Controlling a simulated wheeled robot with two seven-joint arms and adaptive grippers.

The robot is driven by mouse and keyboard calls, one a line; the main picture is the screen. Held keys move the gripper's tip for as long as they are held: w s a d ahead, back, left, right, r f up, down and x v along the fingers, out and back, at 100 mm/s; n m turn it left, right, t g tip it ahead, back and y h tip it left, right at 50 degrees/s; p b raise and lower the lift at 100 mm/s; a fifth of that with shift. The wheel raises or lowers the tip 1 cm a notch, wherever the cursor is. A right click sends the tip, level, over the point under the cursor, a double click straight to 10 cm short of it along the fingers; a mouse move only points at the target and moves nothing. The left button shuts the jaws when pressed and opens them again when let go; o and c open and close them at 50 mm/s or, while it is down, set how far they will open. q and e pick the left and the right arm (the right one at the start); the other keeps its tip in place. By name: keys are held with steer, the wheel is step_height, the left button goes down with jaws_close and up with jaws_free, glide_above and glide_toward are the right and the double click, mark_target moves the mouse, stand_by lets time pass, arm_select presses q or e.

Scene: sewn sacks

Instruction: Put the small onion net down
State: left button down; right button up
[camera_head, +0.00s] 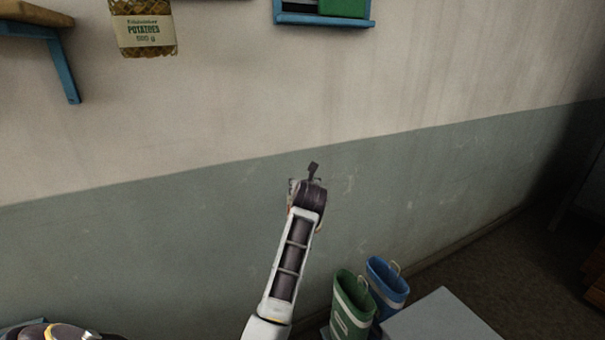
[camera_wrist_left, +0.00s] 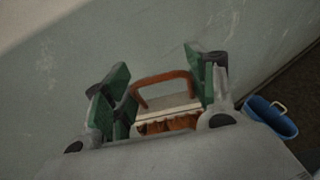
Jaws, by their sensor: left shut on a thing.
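In the left wrist view my left gripper (camera_wrist_left: 157,72) is shut on the small onion net (camera_wrist_left: 168,108), with its green-padded fingers on either side. A brown looped handle, a pale top band and orange-brown contents of the net show; its lower part is hidden by the gripper body. In the head view my left gripper (camera_head: 312,172) is held up in front of the wall at mid-picture, and the arm hides the net. No surface shows directly under the net. My right gripper is not in view.
A green boot (camera_head: 350,307) and a blue boot (camera_head: 385,285) stand at lower right beside a grey surface (camera_head: 445,318). A potatoes sack (camera_head: 145,30) hangs at upper left, near a bracketed shelf (camera_head: 35,22). A blue shelf (camera_head: 322,20) is at top centre.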

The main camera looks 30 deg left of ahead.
arm_select(q)
steer(key=s+d+f+m+h, duration=0.2)
steer(key=s+d+f, duration=0.3)
steer(key=s+f, duration=0.2)
steer(key=s+d+f+m+t+h+b, duration=0.1)
steer(key=s+d+f, duration=0.4)
steer(key=f, duration=0.7)
steer(key=s+d+f+m+t+h, duration=0.1)
steer(key=s+d+f+m+h, duration=0.2)
steer(key=s+d+f, duration=0.3)
steer(key=shift+s+f+h, duration=0.6)
steer(key=shift+s+f, duration=1.35)
steer(key=shift+f, duration=0.3)
